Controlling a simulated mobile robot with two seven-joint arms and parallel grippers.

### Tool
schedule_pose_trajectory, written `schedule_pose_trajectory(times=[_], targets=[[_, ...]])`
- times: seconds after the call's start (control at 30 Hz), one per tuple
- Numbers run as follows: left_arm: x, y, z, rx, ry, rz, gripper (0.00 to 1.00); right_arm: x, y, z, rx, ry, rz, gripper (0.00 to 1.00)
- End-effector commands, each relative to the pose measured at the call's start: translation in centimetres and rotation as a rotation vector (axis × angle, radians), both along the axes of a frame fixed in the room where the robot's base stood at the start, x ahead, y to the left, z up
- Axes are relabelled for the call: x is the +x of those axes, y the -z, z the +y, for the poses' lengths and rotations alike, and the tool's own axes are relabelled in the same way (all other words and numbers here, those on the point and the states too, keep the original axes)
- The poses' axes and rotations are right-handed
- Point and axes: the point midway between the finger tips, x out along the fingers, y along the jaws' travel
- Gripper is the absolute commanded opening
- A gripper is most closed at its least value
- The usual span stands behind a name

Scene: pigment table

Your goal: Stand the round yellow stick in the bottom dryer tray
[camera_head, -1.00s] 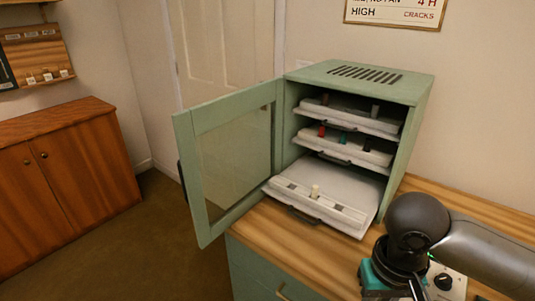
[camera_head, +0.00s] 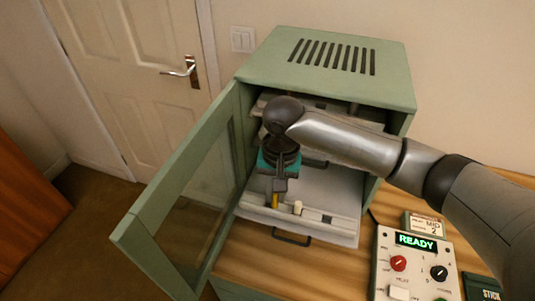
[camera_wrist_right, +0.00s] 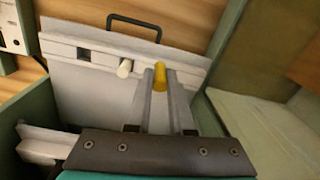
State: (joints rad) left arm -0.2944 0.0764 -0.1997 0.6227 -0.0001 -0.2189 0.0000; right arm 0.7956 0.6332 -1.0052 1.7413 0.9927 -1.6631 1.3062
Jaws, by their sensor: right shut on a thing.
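My right gripper (camera_head: 279,186) is shut on the round yellow stick (camera_head: 275,201), which points down from the fingertips. The stick is over the slotted front strip of the pulled-out bottom dryer tray (camera_head: 330,232). A white stick (camera_head: 298,207) stands in that strip just to the right of it. In the right wrist view, the yellow stick (camera_wrist_right: 160,78) shows between my fingertips (camera_wrist_right: 158,85), with the white stick (camera_wrist_right: 125,68) to its left. I cannot tell whether the yellow stick's lower end is seated in a slot. My left gripper is out of view.
The green dryer cabinet (camera_head: 335,33) stands open, its glazed door (camera_head: 190,195) swung out to the left. The upper trays are largely hidden behind my right arm. A control box reading READY (camera_head: 416,258) stands on the wooden counter (camera_head: 330,268) at right.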

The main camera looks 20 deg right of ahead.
Motion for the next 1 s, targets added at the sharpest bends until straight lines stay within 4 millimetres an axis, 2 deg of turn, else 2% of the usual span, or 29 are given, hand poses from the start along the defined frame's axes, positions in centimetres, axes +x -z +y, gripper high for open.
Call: schedule_pose_trajectory(times=[0.03,0.1,0.3,0.4,0.67,1.0], targets=[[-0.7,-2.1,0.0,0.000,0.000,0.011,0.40,0.7,-1.3,0.3,0.001,0.039,0.004,0.00],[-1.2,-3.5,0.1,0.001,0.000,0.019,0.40,1.5,-1.6,0.4,-0.003,0.094,0.008,0.00],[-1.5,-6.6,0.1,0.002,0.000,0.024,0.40,3.1,-2.1,0.6,-0.019,0.215,0.016,0.00],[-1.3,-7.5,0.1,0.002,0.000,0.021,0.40,3.5,-2.1,0.6,-0.027,0.250,0.019,0.00],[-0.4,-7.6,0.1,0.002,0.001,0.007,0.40,3.8,-1.6,0.6,-0.033,0.279,0.019,0.00],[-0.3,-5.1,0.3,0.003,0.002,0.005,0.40,3.9,0.3,0.5,-0.034,0.278,0.018,0.00]])
